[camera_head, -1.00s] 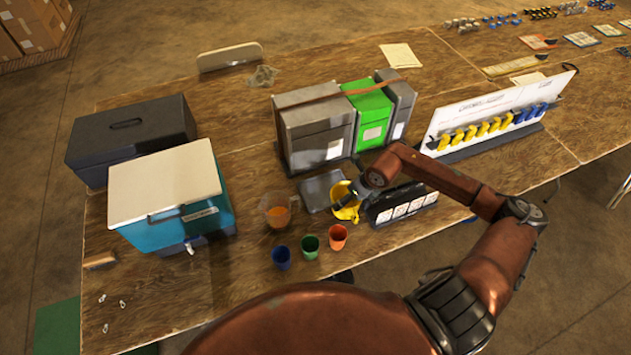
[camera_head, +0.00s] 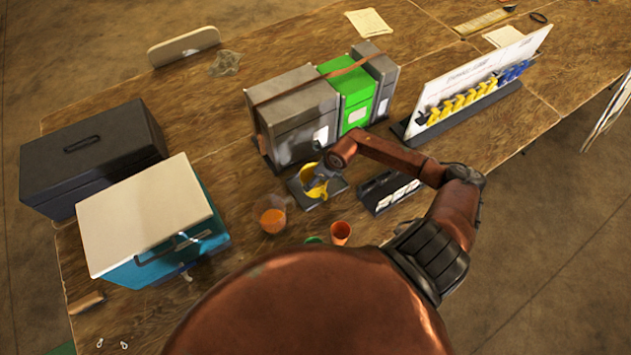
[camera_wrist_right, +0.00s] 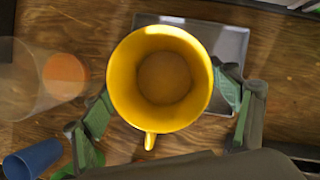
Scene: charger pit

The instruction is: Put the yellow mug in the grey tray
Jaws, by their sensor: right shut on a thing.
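The yellow mug (camera_head: 311,182) is held upright by my right gripper (camera_head: 325,174), over the grey tray (camera_head: 338,187) in the head view. In the right wrist view I look down into the mug (camera_wrist_right: 160,42), with its handle toward the bottom. The fingers of my right gripper (camera_wrist_right: 168,98) close on it from both sides. The tray (camera_wrist_right: 233,45) shows behind and right of the mug, and the mug hides much of it. I cannot tell whether the mug touches the tray. My left gripper is not in view.
A clear jug with orange contents (camera_head: 272,216) stands left of the tray. An orange cup (camera_head: 340,233) is in front, with a green cup (camera_head: 313,240) partly hidden by my body. Grey and green cases (camera_head: 300,115) stand behind the tray. A black card holder (camera_head: 385,192) is at its right.

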